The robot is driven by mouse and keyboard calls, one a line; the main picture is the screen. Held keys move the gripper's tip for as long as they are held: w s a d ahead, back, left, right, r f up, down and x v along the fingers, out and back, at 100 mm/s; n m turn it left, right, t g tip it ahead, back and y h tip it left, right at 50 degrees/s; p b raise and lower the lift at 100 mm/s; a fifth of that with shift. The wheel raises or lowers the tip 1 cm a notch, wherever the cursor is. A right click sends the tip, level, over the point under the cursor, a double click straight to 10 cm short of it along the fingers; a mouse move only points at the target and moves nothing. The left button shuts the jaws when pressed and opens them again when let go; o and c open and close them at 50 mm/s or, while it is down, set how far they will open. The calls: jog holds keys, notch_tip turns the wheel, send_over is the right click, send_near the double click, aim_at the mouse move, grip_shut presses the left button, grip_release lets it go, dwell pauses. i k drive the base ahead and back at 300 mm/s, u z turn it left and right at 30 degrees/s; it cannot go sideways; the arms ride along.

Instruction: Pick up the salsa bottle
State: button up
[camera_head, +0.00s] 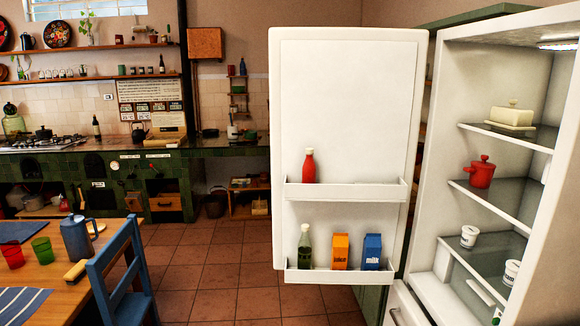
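A red bottle (309,167) stands upright in the upper rack (345,192) of the open fridge door (346,105). It is the likeliest salsa bottle, but I cannot read a label on it. The rack's front lip hides its base. A dark green bottle (304,247) with a pale cap stands in the lower door rack. It is beside an orange juice carton (340,251) and a blue milk carton (372,252). My gripper is not in view.
The fridge (433,217) stands open at right, with a butter dish (511,115), a red pot (481,171) and white tubs on its shelves. A wooden table (52,285) and blue chair (118,275) stand at left. Tiled floor (215,270) between them is clear.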

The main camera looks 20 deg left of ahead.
aim_at(309, 168)
jog(key=u, duration=0.8)
jog(key=i, duration=1.1)
jog(key=u, duration=1.1)
jog(key=i, duration=0.2)
jog(key=u, duration=0.25)
